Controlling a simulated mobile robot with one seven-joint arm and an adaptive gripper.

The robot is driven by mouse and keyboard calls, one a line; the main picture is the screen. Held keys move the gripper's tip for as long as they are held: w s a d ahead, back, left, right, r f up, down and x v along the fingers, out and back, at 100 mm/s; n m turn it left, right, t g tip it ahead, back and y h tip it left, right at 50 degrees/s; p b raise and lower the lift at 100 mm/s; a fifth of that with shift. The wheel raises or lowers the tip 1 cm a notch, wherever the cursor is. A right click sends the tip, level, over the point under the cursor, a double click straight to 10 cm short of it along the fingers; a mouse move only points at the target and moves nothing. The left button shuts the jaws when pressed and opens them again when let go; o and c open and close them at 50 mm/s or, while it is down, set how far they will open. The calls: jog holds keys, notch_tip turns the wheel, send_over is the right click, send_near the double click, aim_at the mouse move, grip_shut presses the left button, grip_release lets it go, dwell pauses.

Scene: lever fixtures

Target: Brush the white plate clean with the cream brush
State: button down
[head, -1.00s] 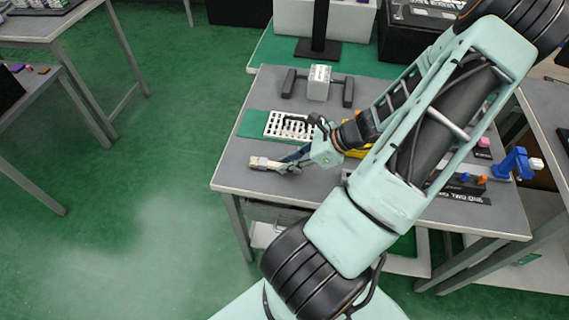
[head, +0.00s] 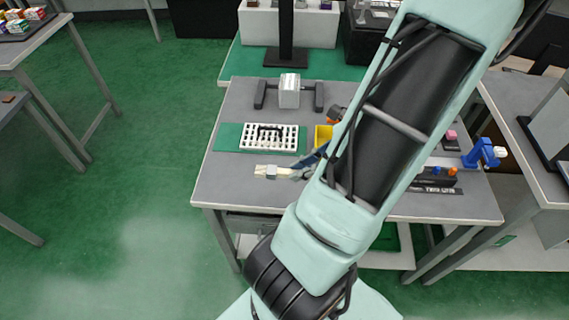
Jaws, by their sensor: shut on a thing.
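The white plate (head: 254,143) lies on a green mat (head: 228,137) on the grey table. It is full of dark holes or marks, and a dark handle-like piece shows at its middle. The cream brush (head: 265,170) is in front of the plate, nearer the table's front edge, apart from it in the picture. My gripper (head: 286,172) is shut on the brush, with the cream end pointing left. My arm hides most of the gripper, and I cannot tell whether the brush touches the table.
A grey block with dark side arms (head: 289,91) stands behind the plate. A yellow container (head: 323,136) is right of the plate, partly behind my arm. A blue fixture (head: 480,153) stands at the table's right. The table's front left (head: 225,185) is clear.

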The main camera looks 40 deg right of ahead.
jog(key=shift+s+d+r, duration=0.2)
jog(key=shift+s+r, duration=0.3)
jog(key=shift+s, duration=0.35)
jog(key=w+a+r+m+t+h, duration=0.1)
jog(key=w+a+r, duration=0.15)
jog(key=w, duration=0.75)
jog(key=w+a+r+m, duration=0.1)
jog(key=w+a+r, duration=0.15)
jog(key=w, duration=0.65)
jog(key=w+a+r+m+h, duration=0.1)
jog(key=w+a+r, duration=0.3)
jog(key=a, duration=0.5)
jog(key=w+a+r+m+h, duration=0.1)
jog(key=w+a+r, duration=0.2)
jog(key=w+a, duration=0.5)
jog(key=shift+w+a+r+m+t, duration=0.2)
jog(key=shift+a+r+m+t, duration=0.15)
jog(key=shift+r+m+t, duration=0.05)
